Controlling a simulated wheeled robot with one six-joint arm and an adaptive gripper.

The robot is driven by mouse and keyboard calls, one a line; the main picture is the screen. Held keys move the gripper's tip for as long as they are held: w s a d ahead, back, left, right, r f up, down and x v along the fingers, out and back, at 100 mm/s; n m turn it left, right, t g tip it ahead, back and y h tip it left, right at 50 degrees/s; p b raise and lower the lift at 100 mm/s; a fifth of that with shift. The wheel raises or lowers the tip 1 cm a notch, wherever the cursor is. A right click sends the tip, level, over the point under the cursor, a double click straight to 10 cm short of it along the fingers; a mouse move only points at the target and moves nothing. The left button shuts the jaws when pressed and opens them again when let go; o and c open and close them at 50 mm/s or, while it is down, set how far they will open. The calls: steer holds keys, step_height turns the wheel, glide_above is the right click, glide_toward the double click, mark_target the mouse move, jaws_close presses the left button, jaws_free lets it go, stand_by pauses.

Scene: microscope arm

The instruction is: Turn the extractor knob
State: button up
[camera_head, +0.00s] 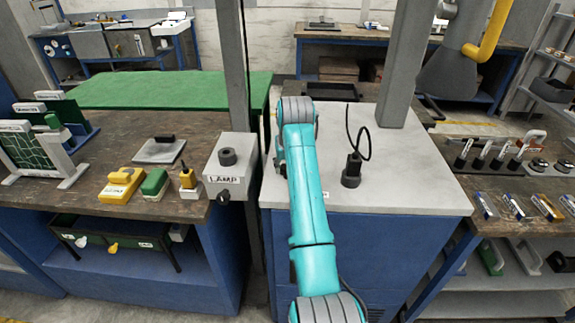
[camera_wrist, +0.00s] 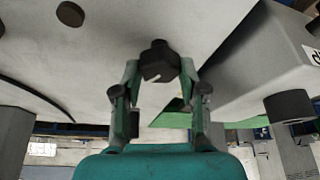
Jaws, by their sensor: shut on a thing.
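The extractor knob (camera_wrist: 158,58) is a black, lobed knob with a small white mark, set on a pale grey surface in the wrist view. My gripper (camera_wrist: 160,76) has one finger on each side of it and is shut on it. The fingertips partly cover its sides. In the head view my teal arm reaches over the left edge of the grey-topped cabinet (camera_head: 405,180), and it hides the gripper and the knob.
A black stand with a looped cable (camera_head: 352,170) is to the right. Grey posts rise behind.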

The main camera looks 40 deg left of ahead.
steer(key=m+h, duration=0.1)
steer(key=m, duration=0.2)
steer(key=m+t+h, duration=0.1)
steer(key=m, duration=0.2)
steer(key=shift+s+a, duration=0.1)
steer(key=shift+a, duration=0.05)
steer(key=m+h, duration=0.2)
steer(key=m, duration=0.4)
steer(key=shift+h, duration=0.3)
steer(key=o, duration=1.1)
steer(key=shift+a, duration=0.1)
steer(key=shift+o, duration=0.2)
steer(key=v, duration=1.2)
